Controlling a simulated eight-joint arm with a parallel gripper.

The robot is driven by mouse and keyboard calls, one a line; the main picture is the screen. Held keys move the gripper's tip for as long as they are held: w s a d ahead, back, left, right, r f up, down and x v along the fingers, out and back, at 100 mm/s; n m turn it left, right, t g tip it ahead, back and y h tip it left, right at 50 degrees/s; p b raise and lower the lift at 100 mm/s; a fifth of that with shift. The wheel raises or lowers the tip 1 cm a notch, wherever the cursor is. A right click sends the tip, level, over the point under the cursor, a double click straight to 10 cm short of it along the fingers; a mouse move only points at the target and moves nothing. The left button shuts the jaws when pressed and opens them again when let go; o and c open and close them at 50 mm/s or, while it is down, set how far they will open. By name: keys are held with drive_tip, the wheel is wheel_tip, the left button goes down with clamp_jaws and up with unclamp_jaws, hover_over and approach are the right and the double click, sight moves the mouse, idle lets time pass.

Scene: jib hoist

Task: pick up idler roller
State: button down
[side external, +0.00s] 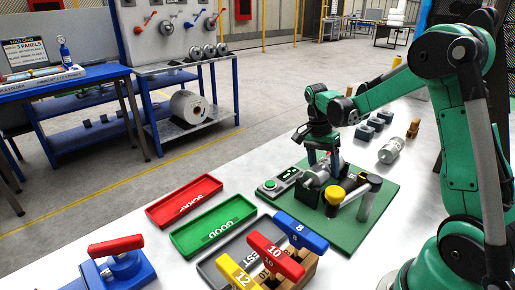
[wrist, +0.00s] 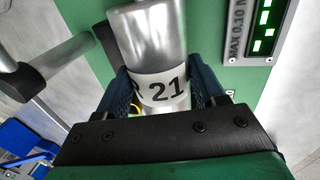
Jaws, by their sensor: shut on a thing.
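The idler roller (wrist: 150,50) is a silver cylinder with a white label reading 21. It lies between the two dark fingers of my gripper (wrist: 163,92) in the wrist view, and the fingers are shut on it. In the side view the silver roller (side external: 316,177) shows partly under my gripper (side external: 322,160), over the green board (side external: 352,228). The gripper points down and hides part of the roller. I cannot tell whether the roller touches its support.
A gauge box with green lights (side external: 278,183) is close on the left. A post-and-bar fixture with a yellow cap (side external: 334,195) stands in front. Red (side external: 184,200) and green (side external: 213,224) trays lie left. Another silver roller (side external: 391,150) and grey blocks (side external: 370,127) lie behind.

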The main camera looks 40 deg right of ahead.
sight(324, 161)
wheel_tip(324, 161, up, 19)
idle(0.4)
drive_tip(key=shift+f, duration=0.15)
drive_tip(key=c, duration=0.7)
unclamp_jaws()
clamp_jaws()
drive_tip(key=w+a+f, duration=0.7)
drive_tip(key=w+a, duration=0.1)
drive_tip(key=a, duration=0.2)
drive_tip(key=shift+w+a+f, duration=0.35)
drive_tip(key=shift+a+f, duration=1.95)
drive_tip(key=shift+a, duration=0.15)
drive_tip(key=shift+w+a+f, duration=0.3)
drive_tip(key=shift+a+f, duration=2)
drive_tip(key=shift+a, duration=0.2)
drive_tip(key=shift+w+a+f, duration=0.35)
drive_tip(key=shift+a+f, duration=1.95)
drive_tip(key=shift+a, duration=0.15)
